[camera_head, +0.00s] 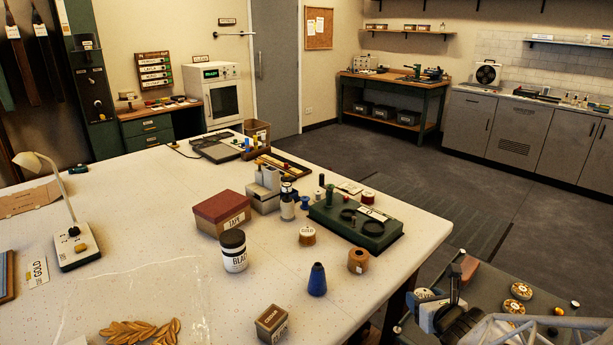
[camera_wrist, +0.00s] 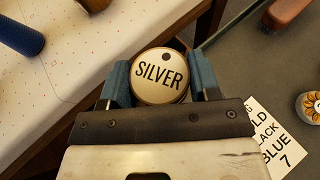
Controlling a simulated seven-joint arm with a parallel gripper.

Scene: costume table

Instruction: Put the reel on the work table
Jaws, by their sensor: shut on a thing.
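The reel (camera_wrist: 160,76), with a round pale face marked SILVER and a gold rim, sits between the two blue fingers of my gripper (camera_wrist: 160,85) in the wrist view. The fingers are shut on its sides. In the head view my gripper (camera_head: 432,300) is at the lower right, just off the right edge of the large white work table (camera_head: 140,230), above a dark green surface (camera_head: 480,275). The reel is small and partly hidden there. The table edge also shows in the wrist view (camera_wrist: 150,35), left of and beyond the reel. I cannot tell the reel's height above the surface.
Patterned reels (camera_head: 522,290) and a lettered card (camera_wrist: 268,130) lie on the green surface.

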